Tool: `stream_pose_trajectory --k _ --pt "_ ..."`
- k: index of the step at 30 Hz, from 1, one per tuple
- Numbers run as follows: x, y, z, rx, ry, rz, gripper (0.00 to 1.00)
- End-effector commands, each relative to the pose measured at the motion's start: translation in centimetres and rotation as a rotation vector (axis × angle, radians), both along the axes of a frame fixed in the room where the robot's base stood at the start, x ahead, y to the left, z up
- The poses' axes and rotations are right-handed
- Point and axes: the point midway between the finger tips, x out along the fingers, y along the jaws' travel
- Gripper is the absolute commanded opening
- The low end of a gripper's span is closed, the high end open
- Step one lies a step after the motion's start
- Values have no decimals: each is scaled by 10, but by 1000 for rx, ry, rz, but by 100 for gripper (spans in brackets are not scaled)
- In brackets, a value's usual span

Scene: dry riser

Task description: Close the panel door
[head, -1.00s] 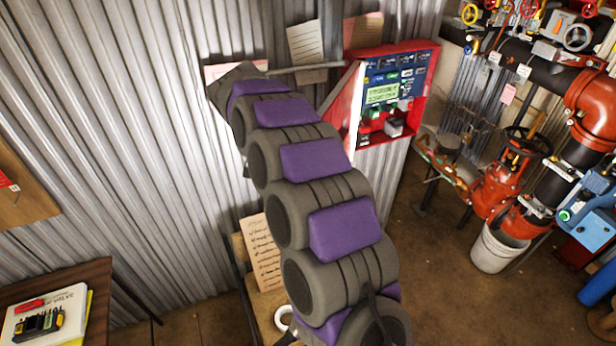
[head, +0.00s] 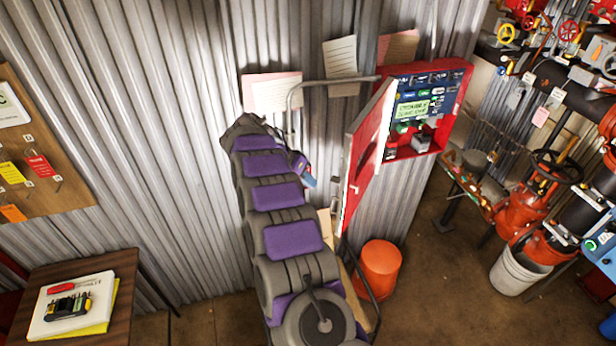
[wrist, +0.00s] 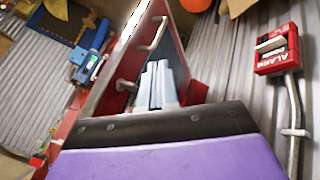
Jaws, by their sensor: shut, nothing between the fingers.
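The red panel box (head: 455,105) is on the corrugated wall, its inside with labels, a lit display and switches in view. Its door (head: 368,155) stands open, hinged at the box's left side and jutting out from the wall. In the wrist view the red door (wrist: 112,98) with a handle stands just beyond my gripper (wrist: 160,125). My gripper shows there only as a dark edge above a purple pad, with nothing seen held. In the head view my grey and purple arm reaches up left of the door; its far end is largely hidden. Contact cannot be told.
A red alarm box (wrist: 277,50) and conduit are on the wall near my gripper. An orange bucket (head: 380,265) stands below the door. Pipes and a white bucket (head: 518,270) are at right. A table (head: 120,270) is at lower left.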

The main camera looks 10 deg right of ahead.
Motion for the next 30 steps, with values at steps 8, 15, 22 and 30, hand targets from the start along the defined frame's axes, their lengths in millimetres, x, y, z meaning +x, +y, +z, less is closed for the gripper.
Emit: stream_pose_trajectory --k 8,15,22,30 --pt "3 -37 -44 3 0 0 0" --pt "-11 -57 -45 6 -1 2 0" --pt "-18 -66 -45 1 -2 1 0" --pt "-19 -69 -46 0 -2 0 0"
